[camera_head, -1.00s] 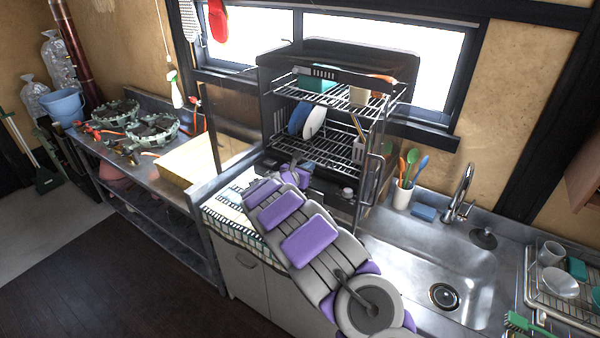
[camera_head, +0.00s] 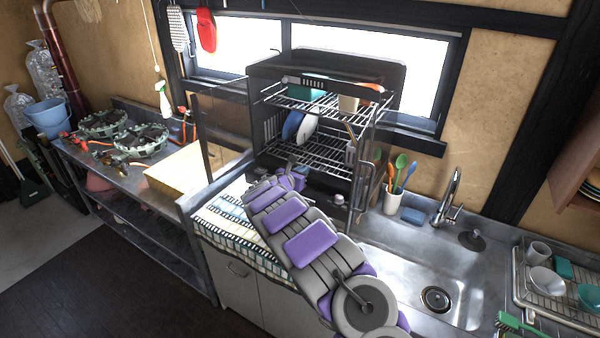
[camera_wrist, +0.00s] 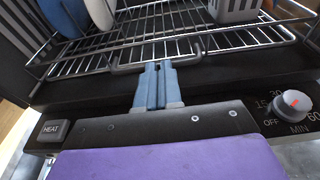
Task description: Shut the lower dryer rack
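The lower dryer rack (camera_head: 322,160) is a wire shelf in the dark dryer cabinet, with a blue plate (camera_head: 291,124) and a white plate (camera_head: 307,128) standing at its left. In the wrist view the rack (camera_wrist: 180,30) has a grey wire handle (camera_wrist: 190,56) at its front edge. My gripper (camera_wrist: 155,66) has its two blue fingers close together, with the tips at the middle of this handle. They look shut and touch or nearly touch the bar, not around it. In the head view my arm hides the gripper tips.
The upper rack (camera_head: 318,107) holds a teal item and a beige cup. A dryer door (camera_head: 366,165) stands open at the right. A HEAT button (camera_wrist: 53,130) and a timer knob (camera_wrist: 291,106) flank my gripper. A utensil cup (camera_head: 392,202) and the sink (camera_head: 425,280) are to the right.

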